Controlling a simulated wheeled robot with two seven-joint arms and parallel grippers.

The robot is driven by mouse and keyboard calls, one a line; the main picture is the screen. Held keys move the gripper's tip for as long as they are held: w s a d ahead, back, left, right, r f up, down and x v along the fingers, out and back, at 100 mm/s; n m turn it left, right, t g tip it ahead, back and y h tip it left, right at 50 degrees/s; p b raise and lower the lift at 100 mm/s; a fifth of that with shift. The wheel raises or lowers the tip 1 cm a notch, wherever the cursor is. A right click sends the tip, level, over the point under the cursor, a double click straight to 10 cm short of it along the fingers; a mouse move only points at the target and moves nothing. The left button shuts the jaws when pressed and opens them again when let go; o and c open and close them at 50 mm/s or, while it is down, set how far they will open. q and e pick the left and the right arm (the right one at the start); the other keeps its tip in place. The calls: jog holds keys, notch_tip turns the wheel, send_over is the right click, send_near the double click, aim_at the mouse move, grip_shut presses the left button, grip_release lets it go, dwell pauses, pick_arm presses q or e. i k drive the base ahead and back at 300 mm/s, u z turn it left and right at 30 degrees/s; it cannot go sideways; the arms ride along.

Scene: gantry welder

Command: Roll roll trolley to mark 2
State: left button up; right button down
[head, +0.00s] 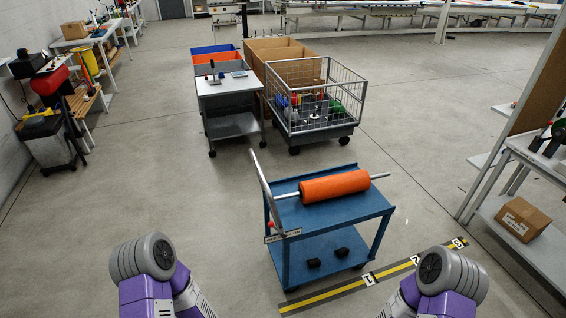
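The roll trolley (332,209) is a blue two-shelf cart ahead of me. An orange roll (334,186) on a light bar lies across its top shelf. Its grey push handle (262,181) slants up at the left end. A yellow and black floor strip (336,291) runs from the trolley's near side to the right, with number plates 1 (369,279), 2 (416,260) and 3 (459,243). The trolley's near right leg stands close to plate 1, left of plate 2. Purple and grey parts of both my arms show at the bottom; neither gripper is visible.
A wire cage cart (347,105) and a grey side cart (229,96) stand behind the trolley. A shelf rack with a cardboard box (523,218) stands at the right, beyond the strip's far end. Floor left of the trolley is open.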

aim_at(319, 210)
jog(key=z, duration=0.2)
jog(key=i, duration=1.05)
jog(key=u, duration=0.25)
